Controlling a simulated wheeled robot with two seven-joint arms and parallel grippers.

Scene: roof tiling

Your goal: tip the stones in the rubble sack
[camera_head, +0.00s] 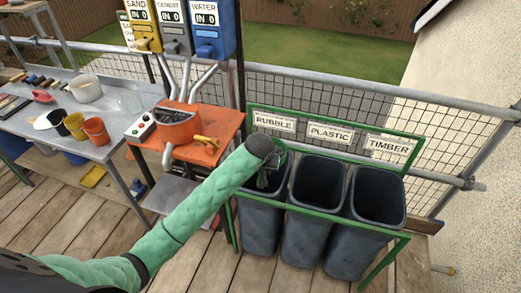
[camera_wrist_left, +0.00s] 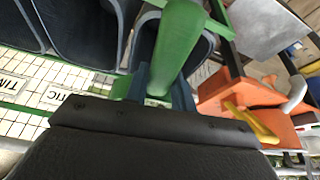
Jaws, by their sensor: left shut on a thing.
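The rubble sack (camera_head: 260,222) is a dark grey bin under the RUBBLE sign (camera_head: 273,122), leftmost of three in a green frame. My left gripper (camera_head: 266,179) is over its open mouth, mostly hidden behind my arm's dark wrist. In the left wrist view, the gripper (camera_wrist_left: 160,88) is shut on a smooth green thing (camera_wrist_left: 180,45). This thing reaches over the rubble sack's rim (camera_wrist_left: 143,22); a bit of green also shows beside the wrist in the head view. I cannot tell its full shape. No stones can be made out. My right gripper is not in view.
The plastic bin (camera_head: 318,190) and timber bin (camera_head: 378,200) stand open to the right. An orange table (camera_head: 215,125) with a mixer-like tub (camera_head: 180,128) stands left. A grey workbench (camera_head: 90,140) holds cups. Mesh fence runs behind; plank floor lies in front.

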